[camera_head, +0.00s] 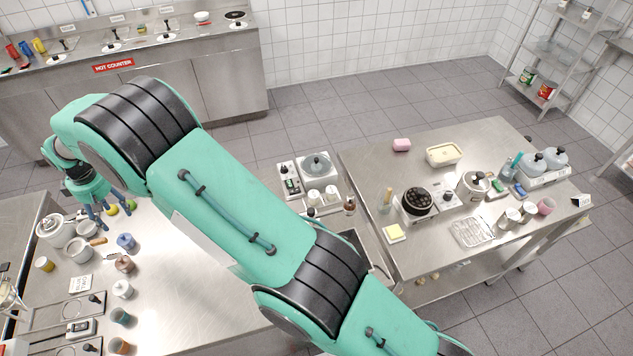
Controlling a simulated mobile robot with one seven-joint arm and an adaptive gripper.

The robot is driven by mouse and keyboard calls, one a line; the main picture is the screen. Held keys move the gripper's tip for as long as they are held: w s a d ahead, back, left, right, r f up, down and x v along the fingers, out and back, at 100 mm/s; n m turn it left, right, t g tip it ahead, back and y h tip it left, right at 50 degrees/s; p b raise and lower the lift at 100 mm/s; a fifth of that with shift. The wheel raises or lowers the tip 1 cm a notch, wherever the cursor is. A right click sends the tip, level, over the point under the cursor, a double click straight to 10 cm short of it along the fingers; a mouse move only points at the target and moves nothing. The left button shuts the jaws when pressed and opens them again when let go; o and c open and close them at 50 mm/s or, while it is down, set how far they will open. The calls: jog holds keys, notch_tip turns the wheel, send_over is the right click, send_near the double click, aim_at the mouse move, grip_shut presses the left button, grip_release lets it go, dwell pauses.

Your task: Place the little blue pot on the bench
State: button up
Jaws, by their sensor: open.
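A little blue pot (126,241) stands on the steel worktop at the lower left, among other small pots. My gripper (112,218) hangs over the same worktop, fingers pointing down and apart. It is above and slightly left of the blue pot in the picture, with no contact visible. A green and a yellow round item show near its fingertips, and I cannot tell their depth from the fingers. Steel surfaces that could be the bench are this worktop (190,300) and the separate steel table (420,255) at the right.
The right table carries a hot plate (435,200), a tray (472,232) and jars. My arm crosses the middle and hides part of the worktop.

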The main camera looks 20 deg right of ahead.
jog(key=d+r+m+t, duration=0.2)
jog(key=d+r+m, duration=0.2)
jog(key=d+r, duration=2.2)
jog(key=s+d+r+m, duration=0.2)
jog(key=s+d+r, duration=0.35)
jog(key=d, duration=0.45)
jog(key=s+d+r+m, duration=0.1)
jog(key=s+d+r, duration=0.4)
jog(key=d, duration=0.5)
jog(key=s+d+f+m+t, duration=0.1)
jog(key=s+d, duration=0.5)
jog(key=s, duration=0.3)
jog(key=s+d+f+m+t, duration=0.1)
jog(key=s+d+m, duration=0.1)
jog(key=s+d, duration=0.4)
jog(key=s+d+f+m+h, duration=0.1)
jog(key=s+d, duration=0.5)
jog(key=s, duration=0.6)
jog(key=shift+s+d+f+m+t, duration=0.15)
jog(key=shift+s+f+m+t, duration=0.2)
jog(key=shift+m, duration=0.25)
jog(key=shift+f, duration=0.1)
notch_tip(320, 180, down, 10)
jog(key=b, duration=1)
jog(key=shift+f+b, duration=0.2)
jog(key=shift+b, duration=0.15)
